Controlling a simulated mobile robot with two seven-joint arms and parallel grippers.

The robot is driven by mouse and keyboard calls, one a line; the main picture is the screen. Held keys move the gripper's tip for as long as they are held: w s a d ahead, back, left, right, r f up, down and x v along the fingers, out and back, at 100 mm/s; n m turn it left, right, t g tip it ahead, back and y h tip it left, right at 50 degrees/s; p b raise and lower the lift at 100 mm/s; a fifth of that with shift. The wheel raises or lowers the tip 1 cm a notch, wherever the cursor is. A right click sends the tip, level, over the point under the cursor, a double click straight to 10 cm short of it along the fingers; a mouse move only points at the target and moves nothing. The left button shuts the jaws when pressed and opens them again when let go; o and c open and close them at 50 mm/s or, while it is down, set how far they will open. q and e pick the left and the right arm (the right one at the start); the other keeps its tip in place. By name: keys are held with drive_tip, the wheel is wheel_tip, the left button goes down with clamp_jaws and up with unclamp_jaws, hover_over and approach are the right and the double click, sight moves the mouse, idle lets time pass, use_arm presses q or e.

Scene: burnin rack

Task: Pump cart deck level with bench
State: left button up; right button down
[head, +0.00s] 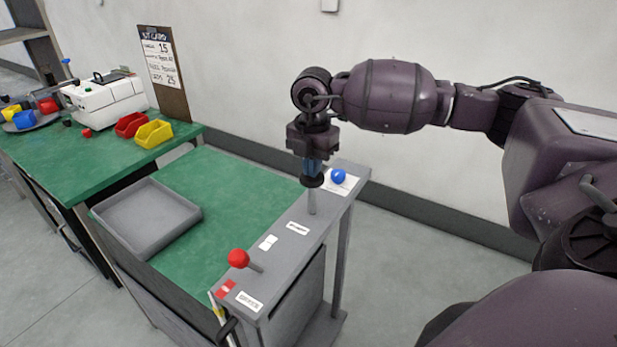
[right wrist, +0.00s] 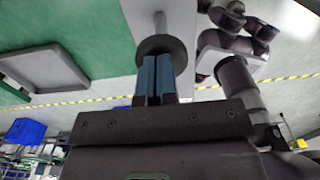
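The cart's green deck (head: 235,190) stands beside the green-topped bench (head: 95,160) and looks lower than the bench top. A grey panel (head: 275,275) runs along the cart's near side. From it rises a thin grey rod (head: 312,202) with a dark round knob (head: 313,181) on top. The knob (right wrist: 161,46) and rod (right wrist: 160,22) also show in the right wrist view. My right gripper (head: 313,172) points down with its blue fingers close together at the knob, apparently shut on it; the fingertips are hidden behind it. My left gripper is out of view.
A grey tray (head: 147,222) lies on the deck. The panel also carries a red-knobbed lever (head: 239,258) and a blue knob (head: 338,176). A white machine (head: 105,102), red bin (head: 130,124) and yellow bin (head: 154,134) stand on the bench. Floor right of the cart is clear.

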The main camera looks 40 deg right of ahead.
wheel_tip(320, 180, up, 10)
drive_tip(key=shift+f, duration=0.15)
drive_tip(key=shift+w, duration=0.1)
idle(1.6)
